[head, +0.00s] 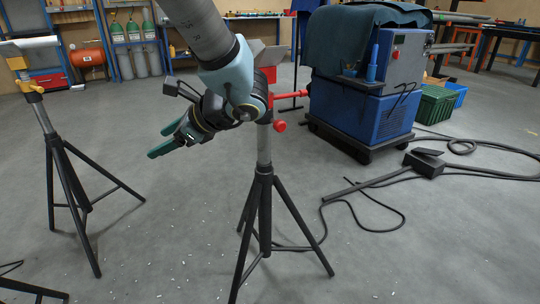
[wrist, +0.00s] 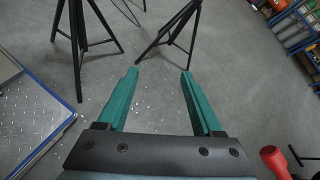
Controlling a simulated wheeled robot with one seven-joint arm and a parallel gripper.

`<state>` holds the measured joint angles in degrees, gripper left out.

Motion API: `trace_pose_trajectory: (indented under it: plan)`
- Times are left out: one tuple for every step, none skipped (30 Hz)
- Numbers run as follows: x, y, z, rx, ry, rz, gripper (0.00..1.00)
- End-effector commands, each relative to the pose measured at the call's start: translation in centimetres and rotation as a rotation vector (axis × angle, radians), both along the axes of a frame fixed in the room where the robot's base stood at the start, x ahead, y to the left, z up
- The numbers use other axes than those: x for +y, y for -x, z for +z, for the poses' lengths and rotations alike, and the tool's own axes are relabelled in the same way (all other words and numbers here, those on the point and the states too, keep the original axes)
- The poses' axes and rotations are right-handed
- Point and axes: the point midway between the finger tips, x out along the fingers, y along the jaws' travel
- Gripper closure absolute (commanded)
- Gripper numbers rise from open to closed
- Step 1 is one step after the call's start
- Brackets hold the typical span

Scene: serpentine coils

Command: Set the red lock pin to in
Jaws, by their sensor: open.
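The center tripod stand (head: 263,190) carries red fittings near its top. A round red knob (head: 280,126) sticks out low on the right, and a red bar with a wider end (head: 291,94) sticks out above it. I cannot tell for certain which is the lock pin, or whether it is in or out. My gripper (head: 157,143) is left of the stand head, pointing left and away from these fittings. In the wrist view my gripper (wrist: 160,72) is open, with only floor between the fingers. A red rounded part (wrist: 274,160) shows at lower right, outside the fingers.
Another tripod stand (head: 75,190) with a yellow fitting is at left. A blue machine (head: 362,110) on a dark wheeled base stands behind right. Black cables and a pedal (head: 424,163) lie on the floor at right. A metal plate (wrist: 28,115) shows in the wrist view.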

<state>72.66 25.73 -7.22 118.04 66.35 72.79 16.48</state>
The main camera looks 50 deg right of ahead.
Motion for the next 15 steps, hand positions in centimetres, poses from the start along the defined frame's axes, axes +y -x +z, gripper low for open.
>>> trace_pose_trajectory:
  plan:
    - [-3.5,2.3,-2.2,-0.059,-0.036,-0.118,0.32]
    - [-5.4,3.7,-2.4,-0.102,-0.055,-0.184,0.32]
    - [-7.8,5.6,-2.6,-0.158,-0.076,-0.268,0.32]
    - [-9.5,7.3,-2.7,-0.201,-0.087,-0.328,0.32]
    - [-11.1,8.9,-2.8,-0.243,-0.098,-0.383,0.32]
    - [-13.0,11.2,-2.8,-0.297,-0.106,-0.452,0.32]
    - [-14.2,12.9,-2.8,-0.336,-0.109,-0.497,0.32]
    - [-15.3,14.5,-2.8,-0.372,-0.11,-0.539,0.32]
    - [-16.5,16.5,-2.8,-0.415,-0.11,-0.588,0.32]
    - [-17.2,17.9,-2.7,-0.445,-0.108,-0.619,0.32]
    - [-17.8,19.1,-2.6,-0.469,-0.106,-0.645,0.32]
    - [-18.4,20.5,-2.5,-0.497,-0.102,-0.674,0.32]
    - [-18.8,21.4,-2.4,-0.514,-0.1,-0.691,0.32]
    - [-19.0,22.0,-2.3,-0.528,-0.099,-0.703,0.32]
    - [-19.3,22.6,-2.2,-0.542,-0.096,-0.716,0.32]
